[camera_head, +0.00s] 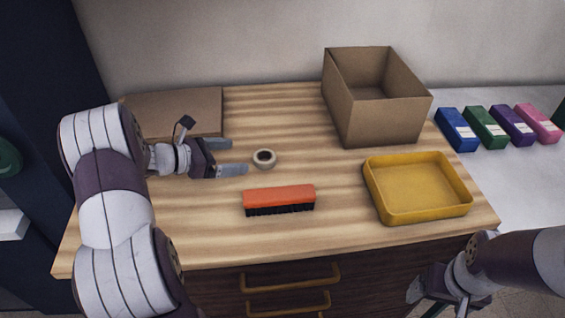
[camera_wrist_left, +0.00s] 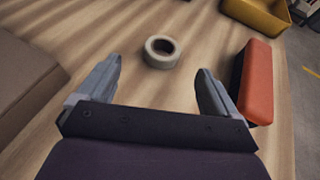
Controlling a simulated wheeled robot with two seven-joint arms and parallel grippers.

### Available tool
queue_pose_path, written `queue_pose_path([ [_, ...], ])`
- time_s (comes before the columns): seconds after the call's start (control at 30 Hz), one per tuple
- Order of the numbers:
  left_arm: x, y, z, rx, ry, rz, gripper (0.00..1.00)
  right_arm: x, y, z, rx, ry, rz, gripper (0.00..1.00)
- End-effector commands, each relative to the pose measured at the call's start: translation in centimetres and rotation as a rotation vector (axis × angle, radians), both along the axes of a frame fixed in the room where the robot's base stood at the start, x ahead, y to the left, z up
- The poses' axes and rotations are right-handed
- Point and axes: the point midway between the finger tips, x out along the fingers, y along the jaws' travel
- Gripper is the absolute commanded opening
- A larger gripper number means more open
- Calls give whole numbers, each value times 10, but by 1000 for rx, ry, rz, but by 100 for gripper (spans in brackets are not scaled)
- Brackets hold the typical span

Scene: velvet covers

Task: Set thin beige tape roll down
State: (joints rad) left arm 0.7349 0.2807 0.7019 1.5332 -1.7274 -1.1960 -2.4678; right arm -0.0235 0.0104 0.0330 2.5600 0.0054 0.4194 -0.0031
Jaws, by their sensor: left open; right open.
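The thin beige tape roll (camera_head: 264,158) lies flat on the wooden table, just right of my left gripper. In the left wrist view the tape roll (camera_wrist_left: 161,52) lies ahead of the fingertips, between their lines and apart from both. My left gripper (camera_head: 240,156) is open and empty, low over the table; its two fingers also show in the left wrist view (camera_wrist_left: 160,82). My right gripper (camera_head: 442,298) is at the bottom right, in front of the table edge, away from the roll; no object shows in it.
An orange brush (camera_head: 280,195) lies in front of the roll. A yellow tray (camera_head: 378,211) and an open cardboard box (camera_head: 380,118) stand to the right. A flat cardboard piece (camera_head: 180,108) lies behind my left gripper. Several coloured boxes (camera_head: 458,130) stand on the white surface at right.

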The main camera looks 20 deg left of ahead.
Motion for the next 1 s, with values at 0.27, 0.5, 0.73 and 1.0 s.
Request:
queue_pose_path([
  [0.27,27,-28,-16,-2,3,-1,93,0,0,5,0,1,0,88],
  [0.5,51,-53,-35,0,3,1,93,0,0,9,0,1,0,88],
  [0.73,53,-55,-36,-1,2,4,93,0,0,9,0,1,0,88],
  [1.0,53,-54,-36,-1,2,3,33,0,0,9,0,1,0,88],
])
